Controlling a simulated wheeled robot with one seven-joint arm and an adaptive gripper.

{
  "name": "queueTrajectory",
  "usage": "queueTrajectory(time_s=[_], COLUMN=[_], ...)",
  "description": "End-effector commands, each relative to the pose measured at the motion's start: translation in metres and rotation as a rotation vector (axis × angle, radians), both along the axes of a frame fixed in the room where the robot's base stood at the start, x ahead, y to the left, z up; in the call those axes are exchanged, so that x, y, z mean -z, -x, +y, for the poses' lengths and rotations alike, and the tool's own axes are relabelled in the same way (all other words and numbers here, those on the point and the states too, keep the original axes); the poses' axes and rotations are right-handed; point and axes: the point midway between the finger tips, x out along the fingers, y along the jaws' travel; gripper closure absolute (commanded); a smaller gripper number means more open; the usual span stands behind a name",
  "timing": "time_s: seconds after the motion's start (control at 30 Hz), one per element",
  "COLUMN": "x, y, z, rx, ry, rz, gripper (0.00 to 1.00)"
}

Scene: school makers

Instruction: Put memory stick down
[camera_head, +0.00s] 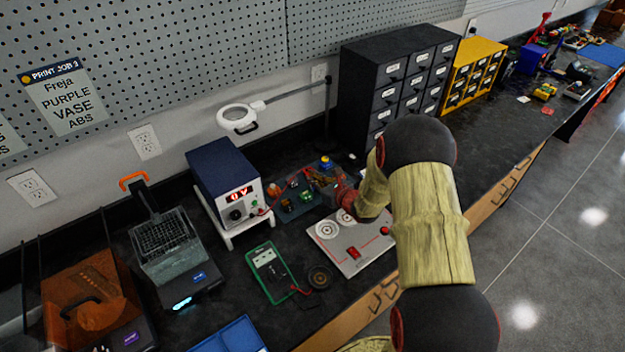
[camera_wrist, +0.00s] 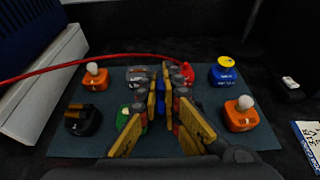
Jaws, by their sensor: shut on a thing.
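My gripper (camera_wrist: 161,92) is shut, its yellow fingers pointing away over a dark blue-grey mat (camera_wrist: 205,143). A small blue piece (camera_wrist: 160,107) shows between the fingers; it may be the memory stick, but the fingers hide most of it. The gripper is over the middle of the mat, among several small coloured blocks. I cannot tell its height above the mat. In the head view my gripper (camera_head: 326,180) is small and partly hidden behind my arm, over the same mat (camera_head: 291,212).
On the mat are orange blocks with white knobs (camera_wrist: 240,114), a blue block with a yellow top (camera_wrist: 224,70) and a green block (camera_wrist: 124,118). A red cable (camera_wrist: 100,61) crosses behind. A power supply (camera_head: 225,183), a multimeter (camera_head: 270,270) and a white panel (camera_head: 350,262) stand near.

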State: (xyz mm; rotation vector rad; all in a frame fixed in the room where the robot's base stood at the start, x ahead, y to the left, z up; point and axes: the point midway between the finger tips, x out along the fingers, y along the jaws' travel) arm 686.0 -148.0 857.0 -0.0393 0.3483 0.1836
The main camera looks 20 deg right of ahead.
Motion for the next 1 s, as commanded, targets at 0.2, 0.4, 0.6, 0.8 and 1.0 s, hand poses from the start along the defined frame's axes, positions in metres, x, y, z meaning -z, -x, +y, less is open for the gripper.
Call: queueTrajectory(time_s=[0.2, 0.4, 0.6, 0.8, 1.0], x=[0.001, 0.001, 0.001, -0.007, -0.022], y=[0.000, 0.000, 0.000, 0.009, 0.046], z=[0.000, 0.000, 0.000, -0.003, -0.010], rx=[0.000, 0.000, 0.000, 0.002, 0.004], ry=[0.000, 0.000, 0.000, 0.000, 0.000], rz=[0.000, 0.000, 0.000, 0.000, 0.000], gripper=[0.83, 0.76, 0.76, 0.76, 0.76])
